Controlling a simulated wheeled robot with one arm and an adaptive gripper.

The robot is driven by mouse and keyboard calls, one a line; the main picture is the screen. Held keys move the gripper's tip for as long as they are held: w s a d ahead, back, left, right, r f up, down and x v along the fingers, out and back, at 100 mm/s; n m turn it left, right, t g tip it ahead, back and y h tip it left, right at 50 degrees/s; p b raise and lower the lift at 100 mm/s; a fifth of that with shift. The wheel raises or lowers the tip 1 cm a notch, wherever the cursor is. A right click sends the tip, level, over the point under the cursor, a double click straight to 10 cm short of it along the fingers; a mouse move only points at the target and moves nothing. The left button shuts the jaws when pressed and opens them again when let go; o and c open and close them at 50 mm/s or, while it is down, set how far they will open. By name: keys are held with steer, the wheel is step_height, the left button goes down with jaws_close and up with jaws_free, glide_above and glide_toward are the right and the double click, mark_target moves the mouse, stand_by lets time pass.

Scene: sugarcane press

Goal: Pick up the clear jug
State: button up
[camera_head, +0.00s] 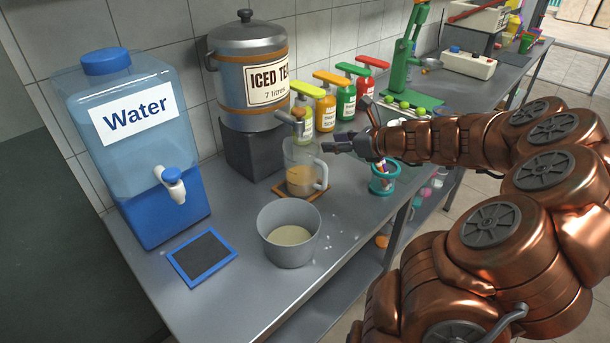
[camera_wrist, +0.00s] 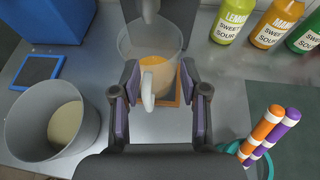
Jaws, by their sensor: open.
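The clear jug (camera_head: 301,174) stands on a wooden coaster (camera_head: 313,194) beneath the tap of the iced tea dispenser. It is partly filled with an orange-brown liquid. My gripper (camera_head: 333,147) is at the jug's right side in the head view. In the wrist view the jug (camera_wrist: 150,48) is upright ahead, and its white handle (camera_wrist: 150,88) points towards me. My open gripper (camera_wrist: 158,100) has one purple-padded finger on each side of the handle. Whether the pads touch the handle is not clear, but gaps show on both sides.
The iced tea dispenser (camera_head: 247,75) stands behind the jug on a dark block. A grey pot (camera_head: 289,232) is in front, and a teal cup of striped straws (camera_head: 384,180) is to the right. A water dispenser (camera_head: 132,150) stands left. Sauce bottles (camera_head: 326,105) line the wall.

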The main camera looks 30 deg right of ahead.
mark_target(306, 141)
steer(key=shift+m+h, duration=0.4)
steer(key=shift+m, duration=0.2)
steer(key=shift+w+d+p+x, duration=0.1)
steer(key=shift+d+p+x, duration=0.15)
steer(key=shift+x, duration=1.65)
steer(key=shift+w+d+p+x, duration=0.15)
steer(key=shift+d+x, duration=0.25)
steer(key=shift+x, duration=1.5)
steer(key=shift+s+d+p+x, duration=0.1)
steer(key=shift+d+p+x, duration=0.2)
steer(key=shift+x, duration=1.6)
steer(key=shift+d+f, duration=0.1)
steer(key=shift+f, duration=0.05)
jaws_close()
